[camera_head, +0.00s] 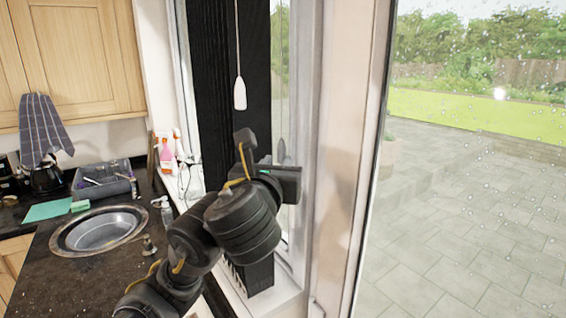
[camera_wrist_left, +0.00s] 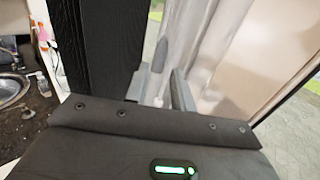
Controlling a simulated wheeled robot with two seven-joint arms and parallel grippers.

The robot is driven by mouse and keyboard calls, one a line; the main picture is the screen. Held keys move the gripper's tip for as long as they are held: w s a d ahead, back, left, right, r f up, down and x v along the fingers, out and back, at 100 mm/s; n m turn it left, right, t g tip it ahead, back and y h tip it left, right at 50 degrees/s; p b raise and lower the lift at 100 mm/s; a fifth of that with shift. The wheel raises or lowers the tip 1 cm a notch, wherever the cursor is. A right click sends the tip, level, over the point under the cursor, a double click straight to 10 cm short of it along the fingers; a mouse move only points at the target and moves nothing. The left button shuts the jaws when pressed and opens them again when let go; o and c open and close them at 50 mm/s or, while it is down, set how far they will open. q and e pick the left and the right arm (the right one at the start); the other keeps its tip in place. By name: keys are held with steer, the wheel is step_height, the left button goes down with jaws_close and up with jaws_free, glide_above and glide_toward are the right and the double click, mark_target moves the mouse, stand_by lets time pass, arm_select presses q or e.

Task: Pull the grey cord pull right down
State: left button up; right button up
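The grey cord pull (camera_head: 281,151) hangs on a thin cord in front of the window pane, just beyond my left gripper. In the left wrist view the grey pull (camera_wrist_left: 160,54) shows upright, beyond the fingers and roughly between them. My left gripper (camera_head: 268,156) is open, its two fingers apart with nothing held between them. Whether a finger touches the pull cannot be told. A paler, whitish pull (camera_head: 239,94) hangs on another cord to the left, above the gripper, in front of the dark blind. My right gripper is not in view.
The black blind (camera_head: 213,85) and the white window frame (camera_head: 309,130) stand close to the gripper. A dark counter with a round sink (camera_head: 98,232) is at left. Spray bottles (camera_head: 167,160) stand in the corner. A large glass pane fills the right side.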

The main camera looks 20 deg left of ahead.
mark_target(280, 153)
arm_select(q)
steer(key=w, duration=0.5)
steer(key=shift+w+a+r, duration=0.15)
steer(key=shift+a+r, duration=0.05)
steer(key=shift+a, duration=0.2)
steer(key=shift+w, duration=0.55)
jaws_close()
